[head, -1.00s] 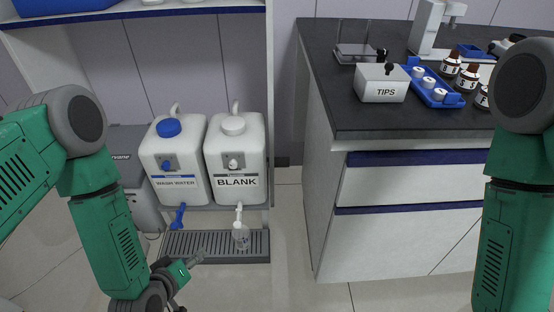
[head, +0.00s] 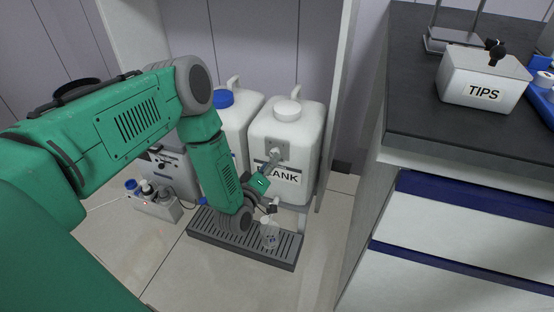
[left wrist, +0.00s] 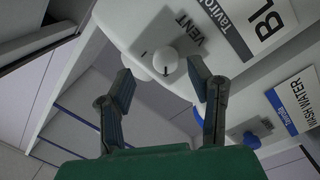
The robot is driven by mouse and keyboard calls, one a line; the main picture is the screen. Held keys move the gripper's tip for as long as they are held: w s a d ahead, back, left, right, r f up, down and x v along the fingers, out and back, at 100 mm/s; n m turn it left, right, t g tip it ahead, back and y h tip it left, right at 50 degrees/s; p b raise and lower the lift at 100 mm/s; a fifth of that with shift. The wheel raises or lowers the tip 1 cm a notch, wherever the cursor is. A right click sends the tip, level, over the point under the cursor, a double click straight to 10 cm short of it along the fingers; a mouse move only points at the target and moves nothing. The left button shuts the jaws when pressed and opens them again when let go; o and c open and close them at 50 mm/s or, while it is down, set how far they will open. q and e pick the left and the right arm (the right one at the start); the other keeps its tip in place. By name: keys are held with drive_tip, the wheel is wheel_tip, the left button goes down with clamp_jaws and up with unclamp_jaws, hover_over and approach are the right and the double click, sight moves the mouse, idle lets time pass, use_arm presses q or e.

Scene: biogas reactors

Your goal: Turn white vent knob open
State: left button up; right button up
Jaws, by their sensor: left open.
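The white vent knob (head: 275,152) is on the front of the white BLANK container (head: 305,128), above its label. In the left wrist view the round white knob (left wrist: 165,60) sits on a plate beside the word VENT. My left gripper (head: 270,166) reaches up to the knob from below left. In the left wrist view its two fingers (left wrist: 160,69) are apart, with the knob between and just beyond their tips; I cannot tell whether they touch it. My left forearm hides part of the container fronts. My right gripper is out of view.
The WASH WATER container (head: 238,112) stands left of BLANK, partly hidden by my arm. A clear bottle (head: 269,234) stands on the grey drip tray (head: 273,252) below. A dark-topped counter (head: 430,125) with a TIPS box (head: 484,78) is at right.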

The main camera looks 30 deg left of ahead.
sight(271, 155)
use_arm(q)
drive_tip(key=w, duration=0.1)
drive_tip(key=w+a, duration=0.1)
drive_tip(key=w+b, duration=0.1)
drive_tip(key=shift+w+a+f, duration=0.25)
drive_tip(key=shift+w+a, duration=0.3)
drive_tip(key=shift+w, duration=0.1)
drive_tip(key=shift+d+r, duration=0.2)
drive_tip(key=shift+d, duration=0.25)
drive_tip(key=shift+c, duration=0.4)
drive_tip(key=shift+f, duration=0.1)
clamp_jaws()
drive_tip(key=shift+a, duration=0.25)
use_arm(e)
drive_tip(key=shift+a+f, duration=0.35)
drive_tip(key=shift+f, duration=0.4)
